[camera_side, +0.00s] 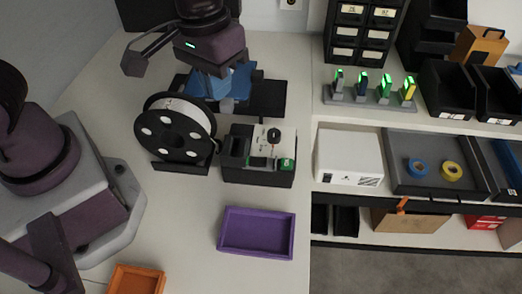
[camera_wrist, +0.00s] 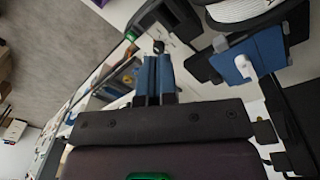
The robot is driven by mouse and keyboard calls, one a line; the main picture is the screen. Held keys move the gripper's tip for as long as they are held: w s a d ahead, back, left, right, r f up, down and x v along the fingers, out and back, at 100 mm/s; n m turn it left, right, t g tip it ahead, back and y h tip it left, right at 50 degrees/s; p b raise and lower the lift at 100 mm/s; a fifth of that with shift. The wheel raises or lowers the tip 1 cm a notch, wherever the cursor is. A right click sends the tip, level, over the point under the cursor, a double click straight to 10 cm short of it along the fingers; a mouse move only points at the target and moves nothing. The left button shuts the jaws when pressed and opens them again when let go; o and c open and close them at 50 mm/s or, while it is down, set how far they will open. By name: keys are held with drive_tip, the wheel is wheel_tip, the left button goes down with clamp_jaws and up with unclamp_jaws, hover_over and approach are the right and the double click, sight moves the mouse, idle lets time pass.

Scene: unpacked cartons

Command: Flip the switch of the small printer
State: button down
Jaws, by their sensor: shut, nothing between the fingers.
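A dark box-shaped unit (camera_side: 235,172) stands on the white table beside the filament spool. Its light top panel carries a black knob (camera_side: 273,134) and green parts near the front edge. I cannot tell which part is the switch. A blue plate with a small white piece (camera_wrist: 250,55) lies on a black base behind the spool; whether it belongs to the printer is unclear. My gripper (camera_wrist: 157,56) is shut and empty, its blue fingers together. In the side view it hangs behind the spool and the unit, apart from the unit, its fingertips hard to make out.
The white-and-black spool (camera_side: 178,131) stands close left of the unit. A purple tray (camera_side: 257,256) and an orange tray (camera_side: 136,288) lie in front, with clear table between. Shelves at the right hold a white box (camera_side: 348,157), dark bins and a row of green-lit devices (camera_side: 361,88).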

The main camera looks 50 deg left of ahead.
sight(261, 161)
drive_tip(key=shift+w+d+f+n+t, duration=0.1)
drive_tip(key=shift+w+d+f+n, duration=0.45)
drive_tip(key=shift+n, duration=0.55)
drive_tip(key=shift+w+d+f+n+t, duration=0.1)
drive_tip(key=shift+w+d+f+n, duration=0.2)
drive_tip(key=shift+w+d+n, duration=0.55)
drive_tip(key=shift+w+d+f+n+t, duration=0.15)
drive_tip(key=shift+w+f+n, duration=0.3)
drive_tip(key=shift+n, duration=0.9)
drive_tip(key=f, duration=0.8)
drive_tip(key=w+d+f, duration=0.1)
drive_tip(key=f, duration=0.3)
drive_tip(key=shift+f, duration=0.2)
drive_tip(key=shift+w+d+f, duration=0.1)
drive_tip(key=shift+w+f, duration=0.05)
drive_tip(key=shift+f, duration=0.55)
drive_tip(key=shift+f, duration=0.1)
drive_tip(key=shift+w+d+f, duration=0.1)
drive_tip(key=shift+f, duration=0.15)
drive_tip(key=shift+a, duration=0.2)
